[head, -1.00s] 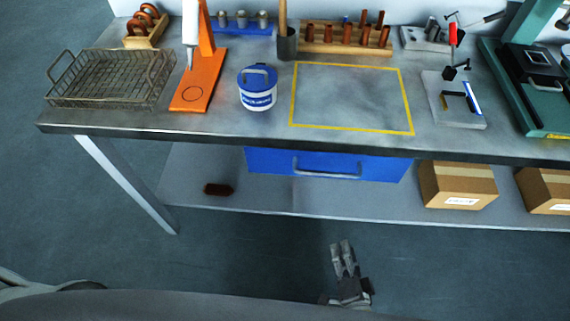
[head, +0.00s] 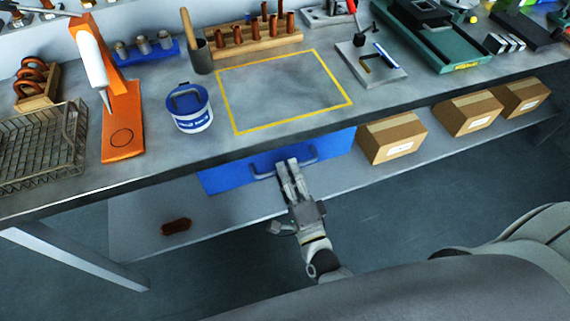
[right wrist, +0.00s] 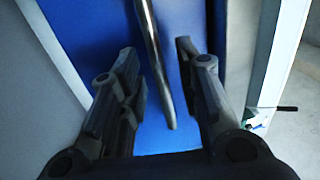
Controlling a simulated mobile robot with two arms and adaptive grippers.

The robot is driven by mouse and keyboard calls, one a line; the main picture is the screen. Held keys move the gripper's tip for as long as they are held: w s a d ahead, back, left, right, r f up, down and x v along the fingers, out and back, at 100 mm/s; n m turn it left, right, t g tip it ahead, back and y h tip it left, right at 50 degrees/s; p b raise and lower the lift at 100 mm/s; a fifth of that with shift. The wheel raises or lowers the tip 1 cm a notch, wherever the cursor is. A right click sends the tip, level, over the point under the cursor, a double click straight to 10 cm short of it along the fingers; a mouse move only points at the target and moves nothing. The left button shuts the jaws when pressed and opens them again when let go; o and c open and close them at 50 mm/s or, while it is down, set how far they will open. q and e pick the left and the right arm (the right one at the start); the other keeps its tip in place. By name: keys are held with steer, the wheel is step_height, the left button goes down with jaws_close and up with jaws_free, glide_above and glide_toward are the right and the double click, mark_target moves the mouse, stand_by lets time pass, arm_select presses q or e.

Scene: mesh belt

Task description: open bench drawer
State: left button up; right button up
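The blue bench drawer (head: 228,178) hangs under the workbench top and looks shut. Its grey bar handle (head: 312,154) runs across the front. My right gripper (head: 289,168) is at the handle in the head view, with its fingertips over the middle of the bar. In the right wrist view the fingers (right wrist: 160,75) are open, and the handle (right wrist: 157,60) runs between them with a gap on each side. The blue drawer front (right wrist: 158,138) fills the space behind. Whether the fingertips reach past the bar is hard to tell. My left gripper is not in view.
The bench top edge (head: 150,183) overhangs the drawer. Cardboard boxes (head: 392,138) stand on the lower shelf right of the drawer, and a brown object (head: 176,226) lies on it to the left. The floor in front of the drawer is clear.

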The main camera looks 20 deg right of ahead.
steer(key=shift+w+r, duration=0.15)
steer(key=shift+w, duration=0.8)
steer(key=shift+c, duration=0.3)
jaws_close()
